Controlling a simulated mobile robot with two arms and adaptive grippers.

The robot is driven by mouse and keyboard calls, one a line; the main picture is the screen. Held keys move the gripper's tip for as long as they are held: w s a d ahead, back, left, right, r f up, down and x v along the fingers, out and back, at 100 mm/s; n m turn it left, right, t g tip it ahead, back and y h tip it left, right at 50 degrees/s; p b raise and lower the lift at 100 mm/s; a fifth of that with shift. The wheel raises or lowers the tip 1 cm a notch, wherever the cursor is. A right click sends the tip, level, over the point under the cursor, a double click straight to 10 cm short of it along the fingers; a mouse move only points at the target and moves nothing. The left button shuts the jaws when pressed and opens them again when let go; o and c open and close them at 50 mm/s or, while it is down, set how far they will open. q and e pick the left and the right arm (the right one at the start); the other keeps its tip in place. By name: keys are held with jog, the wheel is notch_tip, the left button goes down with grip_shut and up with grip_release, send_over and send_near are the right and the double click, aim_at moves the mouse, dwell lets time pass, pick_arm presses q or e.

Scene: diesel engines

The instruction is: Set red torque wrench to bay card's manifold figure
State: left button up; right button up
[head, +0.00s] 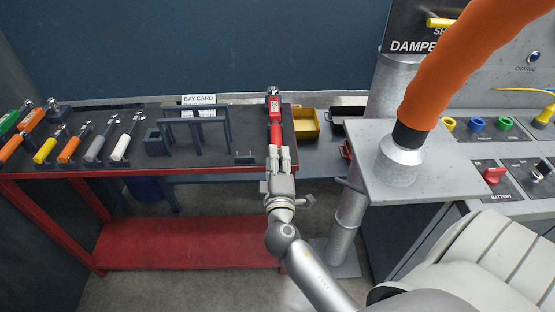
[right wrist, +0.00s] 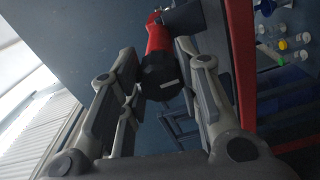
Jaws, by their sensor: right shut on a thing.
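The red torque wrench (head: 275,118) lies at the right end of the bench, its head pointing to the back. My right gripper (head: 281,160) is shut on the near end of its handle. In the right wrist view the fingers (right wrist: 155,85) flank the black handle end of the red wrench (right wrist: 158,40). The bay card (head: 198,100) stands at the back of the bench behind a dark rack; its figures are too small to read. The wrench's setting cannot be read. My left gripper is not in view.
Several coloured wrenches (head: 67,149) lie in holders at the bench's left. A yellow bin (head: 306,124) and a dark bin sit right of the red wrench. A grey post with a plate (head: 420,178) and an orange hose (head: 460,60) stand at the right, beside a control panel (head: 510,178).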

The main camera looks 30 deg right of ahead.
jog(key=o, duration=1)
jog(key=shift+o, duration=0.2)
jog(key=v, duration=1.2)
jog(key=shift+f, duration=0.1)
jog(key=s+a+f+g+y, duration=0.2)
jog(key=f, duration=0.9)
jog(key=s+a+f+g+y, duration=0.2)
jog(key=f+y, duration=0.1)
jog(key=f, duration=0.8)
jog(key=s+a+f+g+y, duration=0.2)
jog(key=f, duration=0.9)
jog(key=s+d+f+m+g+y, duration=0.1)
jog(key=s+d+f+m+g, duration=0.1)
jog(key=s+f, duration=0.9)
jog(key=s+d+f+m+g+y, duration=0.1)
jog(key=s+f+m+g, duration=0.4)
jog(key=s+f, duration=0.5)
jog(key=s+d+g, duration=0.1)
jog(key=s, duration=0.5)
jog(key=shift+s+f+y, duration=0.25)
jog(key=shift+f+y, duration=0.05)
jog(key=shift+f, duration=0.05)
